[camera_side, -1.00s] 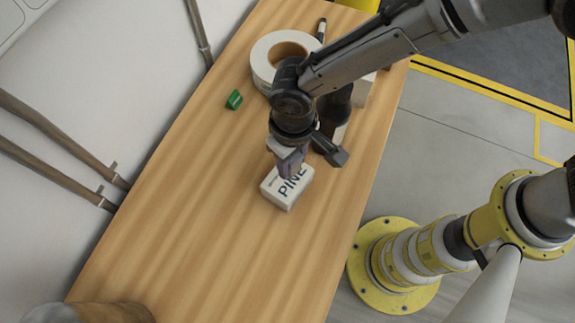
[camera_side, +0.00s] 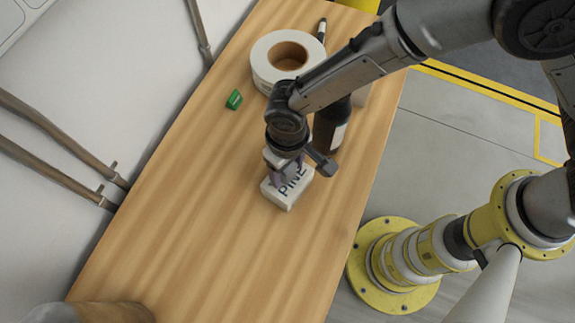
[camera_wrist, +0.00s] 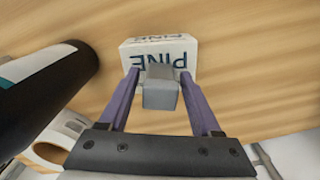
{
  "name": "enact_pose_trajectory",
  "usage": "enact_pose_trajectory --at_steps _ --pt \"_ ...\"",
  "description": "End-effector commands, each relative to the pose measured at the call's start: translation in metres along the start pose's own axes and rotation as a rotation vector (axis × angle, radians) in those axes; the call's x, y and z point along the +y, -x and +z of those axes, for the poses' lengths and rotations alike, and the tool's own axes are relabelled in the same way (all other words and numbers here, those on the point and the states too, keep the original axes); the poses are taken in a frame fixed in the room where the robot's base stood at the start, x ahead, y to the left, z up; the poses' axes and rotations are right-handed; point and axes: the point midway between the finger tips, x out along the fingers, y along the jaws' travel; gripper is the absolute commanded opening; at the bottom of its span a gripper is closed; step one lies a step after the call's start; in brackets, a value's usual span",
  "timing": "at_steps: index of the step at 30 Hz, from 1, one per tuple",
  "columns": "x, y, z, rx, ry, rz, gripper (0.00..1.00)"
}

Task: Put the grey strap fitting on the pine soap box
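The pine soap box (camera_side: 287,193) is a small white block marked PINE, lying on the wooden bench. It also shows in the wrist view (camera_wrist: 128,55). The grey strap fitting (camera_wrist: 161,96) is a small grey block between my fingers, over the near side of the box's lettering. It appears to rest on the box, though the contact is hidden. My gripper (camera_side: 286,178) is right above the box. In the wrist view my gripper (camera_wrist: 160,75) has its purple fingers on either side of the fitting, with a narrow gap on each side, so it looks open.
A dark bottle (camera_side: 331,127) stands close behind and right of my gripper. A white tape roll (camera_side: 263,63), a green piece (camera_side: 234,100) and a dark marker (camera_side: 321,30) are farther back. The bench (camera_side: 200,220) is clear to the front and left.

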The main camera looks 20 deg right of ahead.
Motion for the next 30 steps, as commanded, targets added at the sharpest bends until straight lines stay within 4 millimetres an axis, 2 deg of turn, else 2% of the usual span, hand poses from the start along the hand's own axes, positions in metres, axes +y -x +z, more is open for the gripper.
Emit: enact_pose_trajectory --at_steps 9,13,17,24,30 --pt "0.0 0.001 0.0 0.0 0.0 0.0 0.72" --pt "0.0 0.009 0.0 0.001 0.0 -0.001 0.72" --pt "0.0 0.031 -0.001 0.004 0.0 -0.002 0.72" --pt "0.0 0.081 -0.001 0.004 0.0 -0.002 0.72" --pt "0.0 0.111 0.0 0.001 0.0 -0.001 0.72"
